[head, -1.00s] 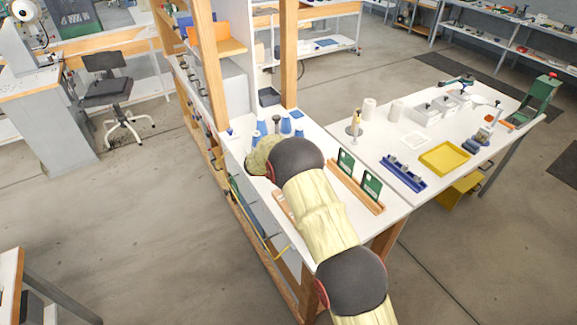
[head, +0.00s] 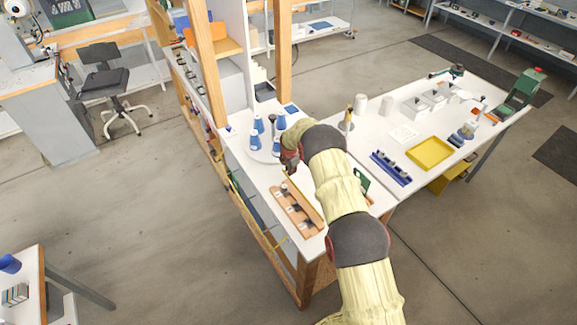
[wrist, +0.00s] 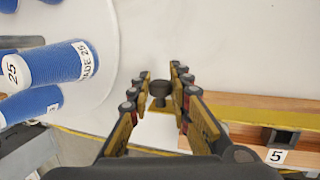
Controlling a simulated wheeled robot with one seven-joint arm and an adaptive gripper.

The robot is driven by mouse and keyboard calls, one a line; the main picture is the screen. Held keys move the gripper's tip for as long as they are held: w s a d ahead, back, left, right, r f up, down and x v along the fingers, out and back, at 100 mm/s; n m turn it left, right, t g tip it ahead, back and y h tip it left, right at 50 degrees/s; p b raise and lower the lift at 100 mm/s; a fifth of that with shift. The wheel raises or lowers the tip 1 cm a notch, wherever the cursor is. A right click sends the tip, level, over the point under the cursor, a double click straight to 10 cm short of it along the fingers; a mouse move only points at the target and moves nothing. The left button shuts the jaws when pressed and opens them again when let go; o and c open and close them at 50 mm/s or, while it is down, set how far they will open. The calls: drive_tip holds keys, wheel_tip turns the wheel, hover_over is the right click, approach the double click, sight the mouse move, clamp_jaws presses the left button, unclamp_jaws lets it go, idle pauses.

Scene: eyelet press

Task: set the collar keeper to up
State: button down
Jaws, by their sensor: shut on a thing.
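My gripper (wrist: 161,78) points at the white worktop in the wrist view, with its two fingers on either side of a dark round knob (wrist: 159,89). The knob has a brass-coloured lower part. I cannot tell whether it is the collar keeper or which position it is in. In the head view my gripper (head: 288,168) is low over the bench, by the far end of a wooden rack (head: 317,217) that holds several small dark parts. My arm hides part of the bench. The rack also shows at the right of the wrist view (wrist: 245,102), with a label "5".
Blue spools (head: 255,140) stand on a round white disc, close to the gripper's left; they show in the wrist view too (wrist: 50,66). Right of my arm are a green card (head: 362,181), a blue rack (head: 391,168) and a yellow tray (head: 430,153).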

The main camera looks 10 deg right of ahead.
drive_tip(key=shift+w+d+f+g+y+b, duration=0.15)
drive_tip(key=shift+d+f+g+y+b, duration=0.15)
drive_tip(key=shift+y+b, duration=0.65)
drive_tip(key=shift+f+y+b, duration=0.15)
drive_tip(key=shift+y+b, duration=0.1)
drive_tip(key=shift+b, duration=0.55)
drive_tip(key=shift+y+b, duration=0.3)
drive_tip(key=shift+b, duration=0.2)
drive_tip(key=c, duration=1.6)
unclamp_jaws()
drive_tip(key=shift+c, duration=0.2)
drive_tip(key=v, duration=1.1)
drive_tip(key=shift+r, duration=0.45)
drive_tip(key=shift+d, duration=0.1)
